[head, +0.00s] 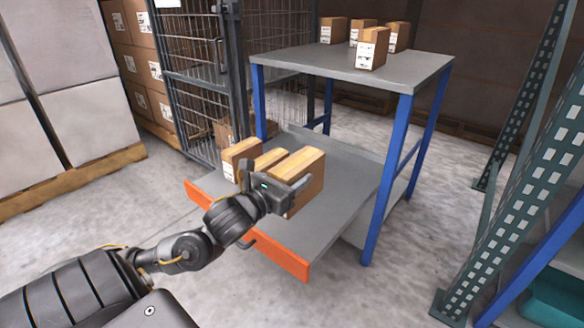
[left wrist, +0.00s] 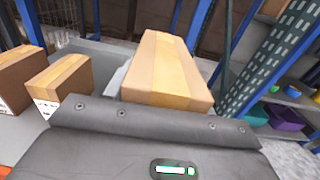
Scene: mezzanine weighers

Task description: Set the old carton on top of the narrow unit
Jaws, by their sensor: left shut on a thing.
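My left gripper (head: 277,180) is shut on a brown carton (head: 305,162) with a lighter tape strip along its top. This carton also fills the middle of the left wrist view (left wrist: 168,72). It is over the lower grey shelf (head: 345,185) of a blue-legged unit; I cannot tell whether it touches the shelf. The unit's grey top (head: 410,72) is above and behind my gripper. Which unit the task calls narrow is not clear from the pictures. My right gripper is out of view.
Two similar cartons, one (head: 240,155) farther left and one (head: 268,160) beside the held one, stand on the shelf. The shelf has an orange front edge (head: 275,252). A perforated rack upright (head: 500,230) stands right.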

